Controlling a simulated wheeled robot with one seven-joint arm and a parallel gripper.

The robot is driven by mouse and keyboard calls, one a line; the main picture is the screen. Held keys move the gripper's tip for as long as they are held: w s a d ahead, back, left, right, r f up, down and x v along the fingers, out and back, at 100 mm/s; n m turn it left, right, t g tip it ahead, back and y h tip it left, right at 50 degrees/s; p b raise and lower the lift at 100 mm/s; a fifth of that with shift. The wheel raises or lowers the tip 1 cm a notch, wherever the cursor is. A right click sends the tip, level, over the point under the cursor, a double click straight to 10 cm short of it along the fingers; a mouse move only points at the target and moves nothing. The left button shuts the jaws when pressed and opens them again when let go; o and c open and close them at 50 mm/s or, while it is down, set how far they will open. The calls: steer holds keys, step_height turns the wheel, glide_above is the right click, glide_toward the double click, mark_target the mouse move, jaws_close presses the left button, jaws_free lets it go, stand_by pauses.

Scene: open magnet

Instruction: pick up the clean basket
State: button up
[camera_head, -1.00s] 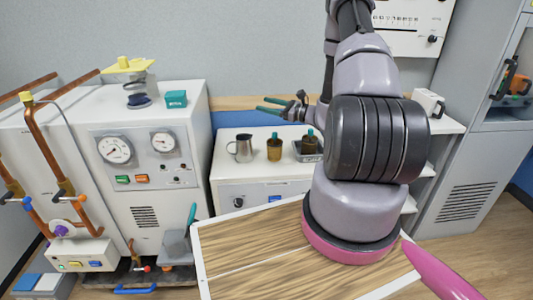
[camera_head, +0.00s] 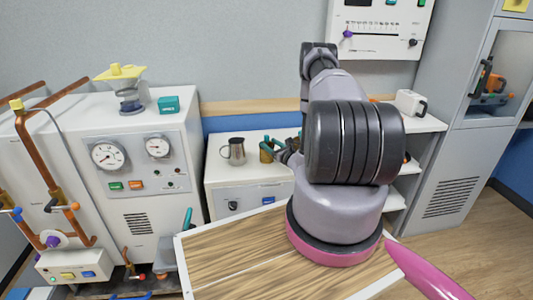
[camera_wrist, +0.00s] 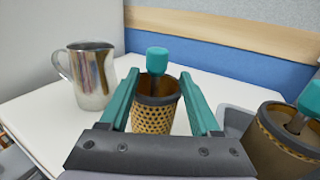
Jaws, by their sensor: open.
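A golden perforated basket (camera_wrist: 152,118) with a dark rim and a teal-topped stem stands upright on the white cabinet top; it matches the clean basket. My gripper (camera_wrist: 160,76) is open, with one teal finger on either side of this basket in the wrist view. I cannot tell whether the fingers touch it. In the head view, my gripper (camera_head: 268,149) is low at the basket (camera_head: 266,155) and partly hides it. A second, browner basket (camera_wrist: 280,146) with a teal-topped stem sits at the grey tray on the right, cut off by the frame.
A shiny metal jug (camera_wrist: 90,76) stands just left of the basket, and it also shows in the head view (camera_head: 233,151). The grey tray (camera_wrist: 236,120) is close on the right. A wall with a blue band (camera_wrist: 225,62) is behind. A wooden-topped surface (camera_head: 225,262) lies in front.

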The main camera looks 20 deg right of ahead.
steer(key=w, duration=0.2)
steer(key=w+a, duration=0.1)
steer(key=shift+w+a+r, duration=0.15)
steer(key=shift+w, duration=0.75)
jaws_close()
stand_by(0.6)
